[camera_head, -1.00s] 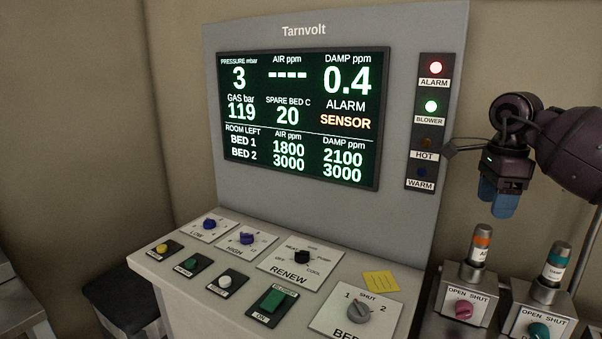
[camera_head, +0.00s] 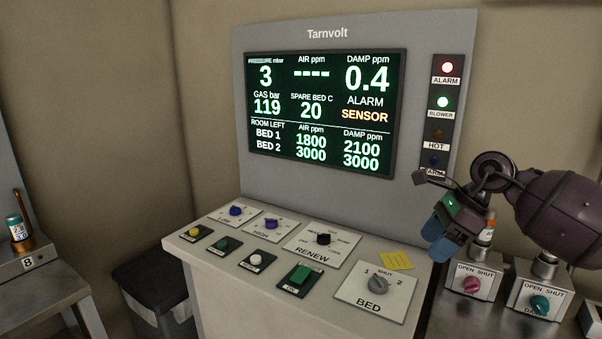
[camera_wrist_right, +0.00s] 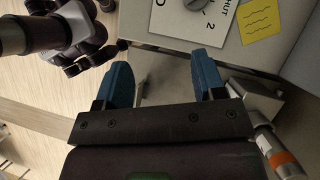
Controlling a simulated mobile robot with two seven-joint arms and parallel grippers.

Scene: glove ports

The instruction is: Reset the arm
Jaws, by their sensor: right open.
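My right gripper (camera_head: 441,236) comes in from the right in the head view, with its blue fingers pointing down in front of the knob boxes. In the right wrist view my right gripper (camera_wrist_right: 165,85) shows its two blue fingers wide apart with nothing between them. It is open and empty, clear of the panel, to the right of the BED knob (camera_head: 377,285). My left gripper does not show in the head view. Dark arm parts of mine show at the upper left of the wrist view.
The Tarnvolt console (camera_head: 215,249) has a lit screen (camera_head: 320,112), with ALARM and BLOWER lamps lit. A yellow note (camera_head: 397,260) lies behind the BED knob. Two OPEN SHUT boxes (camera_head: 474,283) (camera_head: 541,302) stand at right. A black bin (camera_head: 155,290) stands left of the console.

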